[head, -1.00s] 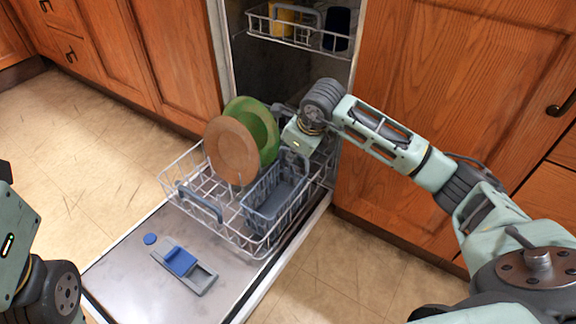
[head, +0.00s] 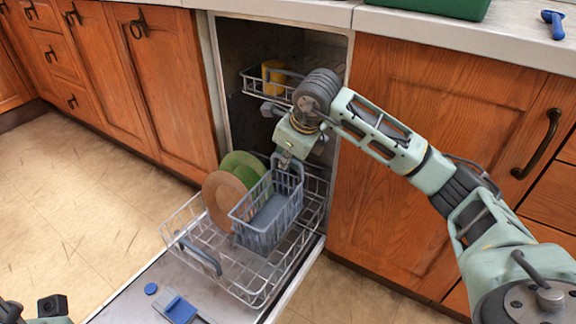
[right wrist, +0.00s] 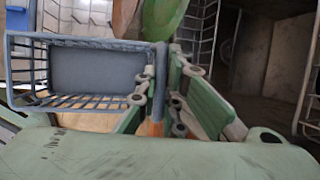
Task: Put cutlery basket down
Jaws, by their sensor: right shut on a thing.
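The grey-blue cutlery basket (head: 268,214) hangs from my right gripper (head: 287,158), raised above the dishwasher's lower rack (head: 245,275). My right gripper is shut on the basket's upright handle. In the right wrist view the basket (right wrist: 97,70) lies left of the fingers (right wrist: 165,100), and its floor looks empty. The rack is pulled out over the open dishwasher door (head: 135,300). My left gripper is not seen; only pieces of my left arm show at the lower left.
A brown plate (head: 222,203) and a green plate (head: 243,167) stand in the rack, close left of the basket. The rack's front part is bare. The upper rack (head: 265,86) holds a yellow cup (head: 272,72). A blue dispenser lid (head: 179,308) is on the door.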

